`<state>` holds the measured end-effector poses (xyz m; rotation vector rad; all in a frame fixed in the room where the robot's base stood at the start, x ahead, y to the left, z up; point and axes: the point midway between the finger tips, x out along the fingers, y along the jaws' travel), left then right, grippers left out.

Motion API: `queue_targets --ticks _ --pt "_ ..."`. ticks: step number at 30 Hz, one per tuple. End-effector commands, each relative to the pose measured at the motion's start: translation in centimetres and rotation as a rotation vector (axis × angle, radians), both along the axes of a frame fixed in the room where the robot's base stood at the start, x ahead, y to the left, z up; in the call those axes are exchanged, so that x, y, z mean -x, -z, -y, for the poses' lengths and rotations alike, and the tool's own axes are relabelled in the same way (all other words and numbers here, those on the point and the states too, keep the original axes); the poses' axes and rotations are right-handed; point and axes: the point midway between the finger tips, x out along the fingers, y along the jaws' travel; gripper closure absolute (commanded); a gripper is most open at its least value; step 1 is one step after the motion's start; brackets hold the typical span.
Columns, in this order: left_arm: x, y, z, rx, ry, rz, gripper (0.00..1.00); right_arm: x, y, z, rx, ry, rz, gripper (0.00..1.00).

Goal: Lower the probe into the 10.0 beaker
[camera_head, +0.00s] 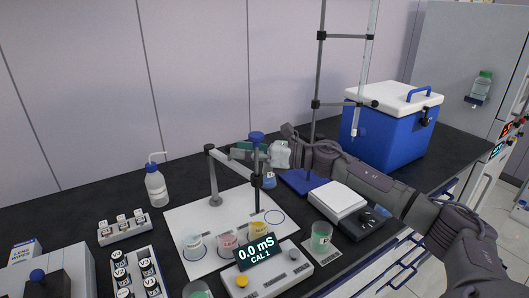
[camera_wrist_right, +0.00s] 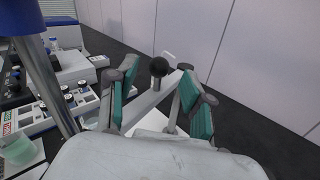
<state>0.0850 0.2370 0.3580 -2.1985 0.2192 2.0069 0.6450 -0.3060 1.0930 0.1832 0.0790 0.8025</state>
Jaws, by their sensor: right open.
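A pink beaker (camera_head: 228,243) and a pale blue beaker (camera_head: 193,246) stand to the left. Beaker labels are too small to read, so I cannot tell which is 10.0. My right gripper (camera_head: 243,151) is open behind the probe. In the right wrist view, its teal pads (camera_wrist_right: 158,103) stand apart, with a black knob (camera_wrist_right: 158,67) beyond, between them. My left gripper is out of view.
The meter (camera_head: 268,268) reads 0.0 mS, CAL 1, in front of the beakers. A green beaker (camera_head: 321,238) stands right of it. A wash bottle (camera_head: 156,187) and vial racks (camera_head: 125,228) are left. A blue cooler (camera_head: 390,135) stands at the back right.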

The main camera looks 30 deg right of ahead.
Motion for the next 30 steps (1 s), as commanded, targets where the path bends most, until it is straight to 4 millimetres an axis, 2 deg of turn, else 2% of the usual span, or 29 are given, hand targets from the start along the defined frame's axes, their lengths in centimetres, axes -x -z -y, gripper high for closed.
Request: queue_targets --ticks 1,6,12,25,27,30 --pt "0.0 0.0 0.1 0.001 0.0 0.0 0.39 0.9 0.2 1.0 0.004 0.003 -0.005 0.49" --pt "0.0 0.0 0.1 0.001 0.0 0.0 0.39 3.4 0.3 3.6 0.003 0.002 -0.006 0.49" --pt "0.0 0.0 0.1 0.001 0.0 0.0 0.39 5.1 0.2 5.3 0.002 -0.001 -0.003 0.49" --pt "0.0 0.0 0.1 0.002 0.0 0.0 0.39 5.7 0.0 5.9 0.001 -0.001 -0.001 0.49" --pt "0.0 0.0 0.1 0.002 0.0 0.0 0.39 5.7 0.0 5.9 0.001 -0.001 -0.001 0.39" --pt "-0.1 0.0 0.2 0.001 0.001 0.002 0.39 5.7 0.0 5.9 0.001 -0.001 -0.001 0.39"
